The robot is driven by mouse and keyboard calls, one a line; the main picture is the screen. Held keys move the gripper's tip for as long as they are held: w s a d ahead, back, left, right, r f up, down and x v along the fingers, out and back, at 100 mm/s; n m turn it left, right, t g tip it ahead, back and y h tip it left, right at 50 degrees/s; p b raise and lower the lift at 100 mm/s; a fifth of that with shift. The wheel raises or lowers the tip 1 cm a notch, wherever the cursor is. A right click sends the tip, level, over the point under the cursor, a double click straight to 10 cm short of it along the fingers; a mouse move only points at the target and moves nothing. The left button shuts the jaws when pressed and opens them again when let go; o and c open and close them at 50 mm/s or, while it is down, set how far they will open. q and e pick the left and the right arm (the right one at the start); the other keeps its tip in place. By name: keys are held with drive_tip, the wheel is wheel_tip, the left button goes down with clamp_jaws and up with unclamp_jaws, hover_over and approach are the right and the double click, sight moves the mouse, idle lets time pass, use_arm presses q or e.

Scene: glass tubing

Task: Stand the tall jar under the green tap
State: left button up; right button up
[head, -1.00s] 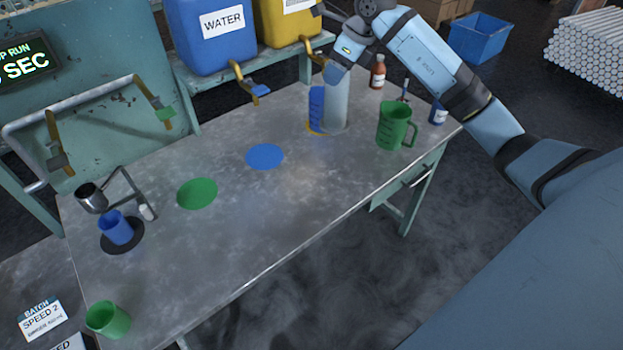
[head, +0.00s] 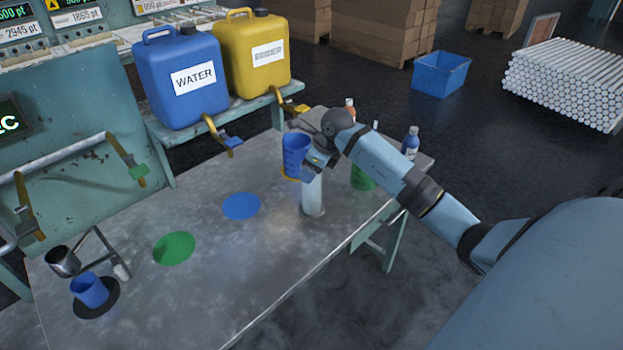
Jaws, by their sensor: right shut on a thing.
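The tall jar (head: 313,196) is a pale, clear-grey upright cylinder at the right part of the bench. My right gripper (head: 314,168) is shut on its upper part, partly covering it; I cannot tell whether its base touches the bench. The green tap (head: 138,172) has a green handle and hangs from the pipe at the left. A green disc (head: 174,248) lies on the bench in front of it, well left of the jar. My left gripper is not in view.
A blue measuring beaker (head: 295,152) stands just behind the jar, on a yellow spot. A green jug (head: 362,180) is partly hidden behind my arm. A blue disc (head: 241,206) lies between jar and green disc. A blue cup (head: 89,290) stands at far left. The bench middle is clear.

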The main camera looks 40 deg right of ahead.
sight(312, 189)
drive_tip(key=shift+f, duration=2)
drive_tip(key=shift+f, duration=0.2)
drive_tip(key=o, duration=1.2)
